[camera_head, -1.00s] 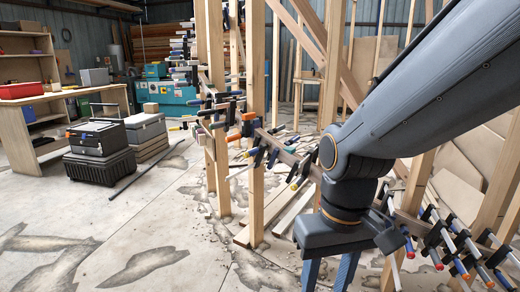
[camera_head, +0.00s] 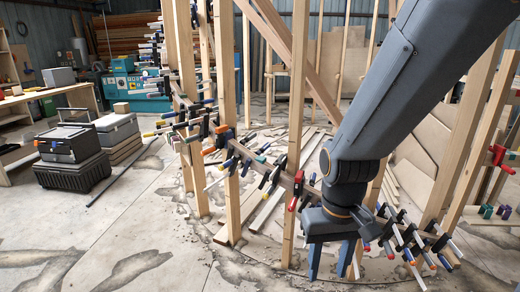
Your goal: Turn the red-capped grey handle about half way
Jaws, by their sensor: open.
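A row of bar clamps sits along the curved wooden stringer (camera_head: 255,171), which runs through upright posts. Several clamps have coloured handle caps. Just right of my gripper are clamps with red or orange caps, including a red-capped handle (camera_head: 388,250) and another red cap (camera_head: 366,246). I cannot tell which is the task's handle. A red clamp (camera_head: 297,189) sits left of my wrist. My gripper (camera_head: 330,264) hangs pointing down with its two blue fingers apart and nothing seen between them. My wrist and forearm hide part of the stringer and its clamps.
Wooden posts (camera_head: 291,130) stand close left of my gripper. Another red clamp (camera_head: 500,158) is on a post at the far right. Black cases (camera_head: 73,172) and a workbench (camera_head: 60,95) stand at the left. The concrete floor (camera_head: 130,225) is open at the lower left.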

